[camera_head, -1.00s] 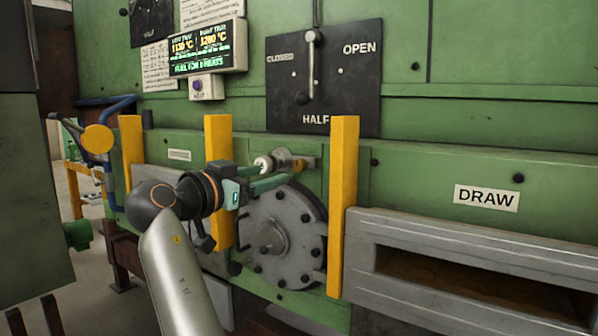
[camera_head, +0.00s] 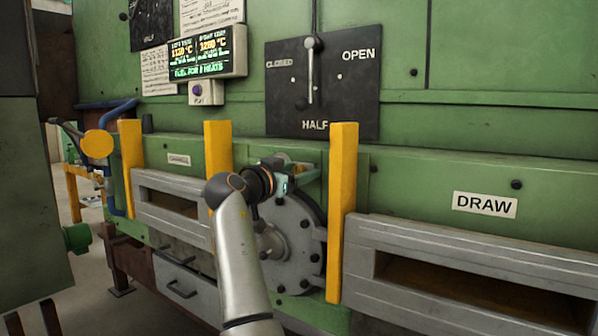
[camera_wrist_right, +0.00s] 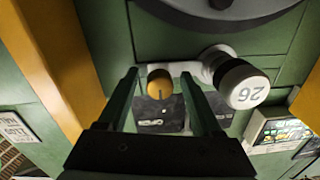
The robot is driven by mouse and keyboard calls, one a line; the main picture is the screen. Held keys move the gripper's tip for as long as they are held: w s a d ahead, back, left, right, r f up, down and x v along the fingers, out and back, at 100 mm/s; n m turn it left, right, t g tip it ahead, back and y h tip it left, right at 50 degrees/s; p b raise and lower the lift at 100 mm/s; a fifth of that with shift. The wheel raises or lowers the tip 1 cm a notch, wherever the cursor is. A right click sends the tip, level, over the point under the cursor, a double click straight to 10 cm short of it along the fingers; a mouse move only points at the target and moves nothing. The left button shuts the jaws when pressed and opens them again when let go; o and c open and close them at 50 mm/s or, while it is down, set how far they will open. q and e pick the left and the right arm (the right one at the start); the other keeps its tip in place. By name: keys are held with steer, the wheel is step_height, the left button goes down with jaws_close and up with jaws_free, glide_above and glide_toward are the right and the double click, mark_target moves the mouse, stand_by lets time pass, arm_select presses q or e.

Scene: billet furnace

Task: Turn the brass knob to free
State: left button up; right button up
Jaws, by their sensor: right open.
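The brass knob (camera_wrist_right: 160,84) is a small round yellow disc with a dark mark. It shows in the right wrist view between the two green fingers of my right gripper (camera_wrist_right: 160,78). The fingers are open, one on each side of the knob with gaps. I cannot tell how deep they reach around it. A dark plate (camera_wrist_right: 165,113) with white lettering is beside the knob. In the head view my right gripper (camera_head: 302,173) is at the top of the round grey cover and hides the knob. My left gripper is not in view.
A white cylinder (camera_wrist_right: 243,84) marked 26 sits close beside the knob. Yellow posts (camera_head: 342,215) stand either side of the round bolted cover (camera_head: 298,235). A lever panel (camera_head: 350,105) and a display (camera_head: 208,52) are above. The DRAW opening (camera_head: 470,285) is at right.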

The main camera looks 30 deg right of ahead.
jaws_close()
stand_by(0.5)
